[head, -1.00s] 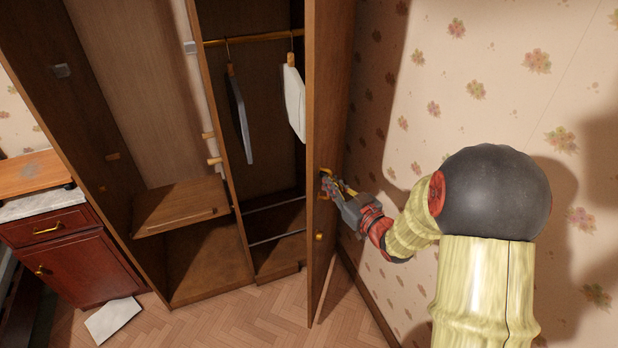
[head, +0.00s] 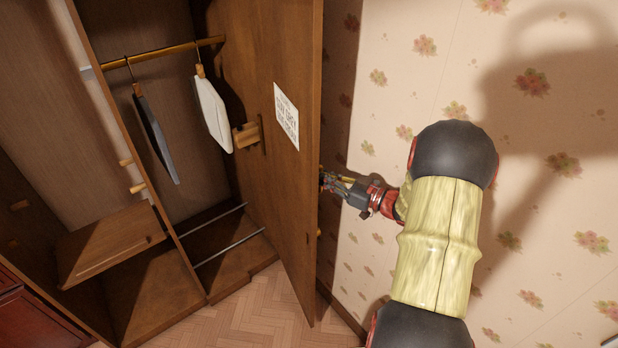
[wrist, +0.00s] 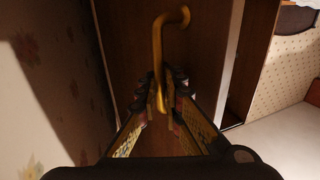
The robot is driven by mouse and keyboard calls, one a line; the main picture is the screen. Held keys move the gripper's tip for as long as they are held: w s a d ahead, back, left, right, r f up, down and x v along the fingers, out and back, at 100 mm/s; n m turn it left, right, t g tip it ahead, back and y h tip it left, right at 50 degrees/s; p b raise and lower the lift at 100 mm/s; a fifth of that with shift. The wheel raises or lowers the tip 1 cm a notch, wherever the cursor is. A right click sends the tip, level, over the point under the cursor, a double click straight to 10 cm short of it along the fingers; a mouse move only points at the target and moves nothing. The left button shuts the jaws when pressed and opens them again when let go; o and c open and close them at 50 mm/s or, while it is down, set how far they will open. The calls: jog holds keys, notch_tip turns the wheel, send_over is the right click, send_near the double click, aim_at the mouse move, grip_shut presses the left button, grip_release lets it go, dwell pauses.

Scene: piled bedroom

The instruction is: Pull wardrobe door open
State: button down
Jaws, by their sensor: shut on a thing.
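The wardrobe door (head: 285,190) stands well open, swung out to the right, with its inner face and a paper notice (head: 286,117) showing in the head view. My gripper (head: 330,181) is at the door's outer face, close to its free edge, between the door and the wall. In the wrist view, the brass handle (wrist: 171,22) rises from between the fingers of my gripper (wrist: 163,103), which are shut on its lower part. In the head view the handle is mostly hidden behind the door edge and the fingers.
The wardrobe's inside shows a rail (head: 165,52) with two hung garments, a low shelf (head: 110,240) and bars near the bottom. A flowered wall (head: 430,80) stands close on the right of the door. Bare parquet floor (head: 265,310) lies in front.

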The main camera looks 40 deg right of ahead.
jog(key=shift+s+d, duration=0.15)
jog(key=shift+d, duration=0.35)
jog(key=c, duration=2.3)
grip_release()
